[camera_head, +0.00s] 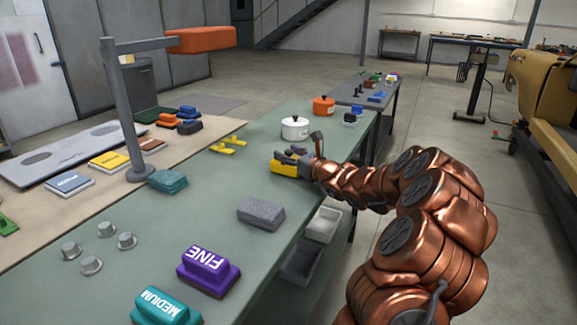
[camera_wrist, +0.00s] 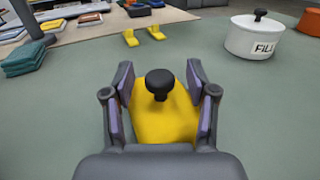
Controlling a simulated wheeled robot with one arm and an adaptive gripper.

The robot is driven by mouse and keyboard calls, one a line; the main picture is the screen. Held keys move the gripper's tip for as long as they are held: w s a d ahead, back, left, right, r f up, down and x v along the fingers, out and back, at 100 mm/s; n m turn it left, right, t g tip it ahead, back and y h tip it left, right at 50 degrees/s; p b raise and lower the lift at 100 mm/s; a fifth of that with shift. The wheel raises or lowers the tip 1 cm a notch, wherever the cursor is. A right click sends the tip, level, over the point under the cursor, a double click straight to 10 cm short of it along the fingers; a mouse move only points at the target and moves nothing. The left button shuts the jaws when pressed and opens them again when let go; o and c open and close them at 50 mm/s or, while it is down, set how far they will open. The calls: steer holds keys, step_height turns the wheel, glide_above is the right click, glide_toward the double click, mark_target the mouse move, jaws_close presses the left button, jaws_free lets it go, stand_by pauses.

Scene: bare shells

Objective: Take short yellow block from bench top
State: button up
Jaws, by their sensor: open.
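A yellow block (camera_wrist: 168,127) with a black round knob (camera_wrist: 160,84) on top sits on the green bench top (camera_wrist: 265,120). In the head view the block (camera_head: 284,167) is near the bench's right side, partly covered by my gripper (camera_head: 294,157). In the wrist view my gripper (camera_wrist: 160,76) is open, with one finger on each side of the block and the knob between them. The near part of the block is hidden by my gripper's body. I cannot tell whether the pads touch its sides.
A white pot (camera_head: 295,128) and an orange pot (camera_head: 323,105) stand beyond the block. Yellow pieces (camera_head: 229,145) lie to its left. A grey block (camera_head: 261,213) lies nearer. A grey post (camera_head: 128,120) carries an orange head (camera_head: 200,40). Bare bench lies left of my gripper.

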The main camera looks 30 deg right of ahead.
steer(key=shift+c, duration=0.3)
jaws_close()
stand_by(0.3)
